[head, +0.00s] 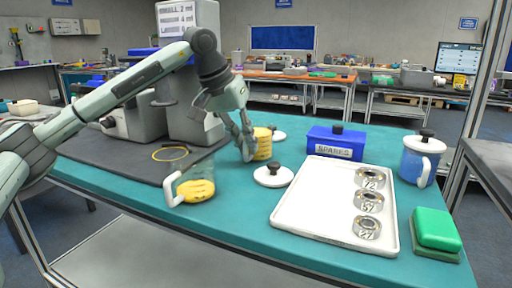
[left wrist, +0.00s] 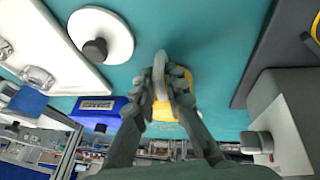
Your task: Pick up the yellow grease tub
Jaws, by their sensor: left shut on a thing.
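The yellow grease tub (head: 263,144) is near the middle of the teal table in the head view, just right of my left gripper (head: 247,146). In the left wrist view the tub (left wrist: 163,112) shows yellow between and behind the fingers. My left gripper (left wrist: 170,78) is shut on it, at a pale curved part that looks like a handle. The fingers hide part of the tub. I cannot tell whether its base touches the table. My right gripper is in neither view.
A clear jug with yellow contents (head: 196,189) stands front left. A white lid with black knob (head: 272,176) lies close by. A white tray (head: 318,222) holds metal rings. A blue SPARES box (head: 335,143), blue-filled jug (head: 417,165) and green block (head: 436,228) are right.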

